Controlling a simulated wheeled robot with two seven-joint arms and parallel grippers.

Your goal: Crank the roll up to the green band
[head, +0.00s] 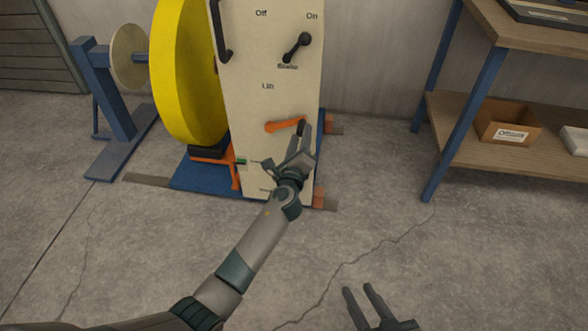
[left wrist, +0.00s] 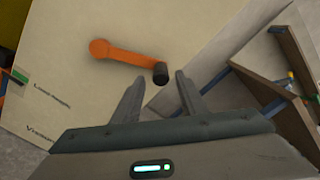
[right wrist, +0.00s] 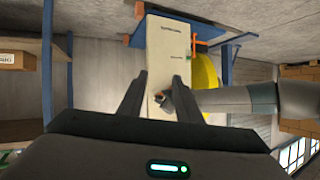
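The large yellow roll (head: 190,75) stands at the left of the cream machine panel (head: 240,110), above a black pad and an orange support (head: 235,180). A small green mark (head: 240,162) shows at the panel's lower left edge, and also in the left wrist view (left wrist: 19,76). The orange crank (head: 282,126) is on the panel below "Lift", its arm pointing right to a black knob (left wrist: 160,72). My left gripper (left wrist: 157,80) is open, with the knob in line between its fingertips; contact is not clear. My right gripper (head: 361,288) is open and empty, low over the floor.
A black lever (head: 297,47) by "Brake" and a black handle (head: 222,35) are higher on the panel. A wooden shelf unit (head: 465,130) with blue legs and a cardboard box (head: 508,122) stands at right. The floor between is clear.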

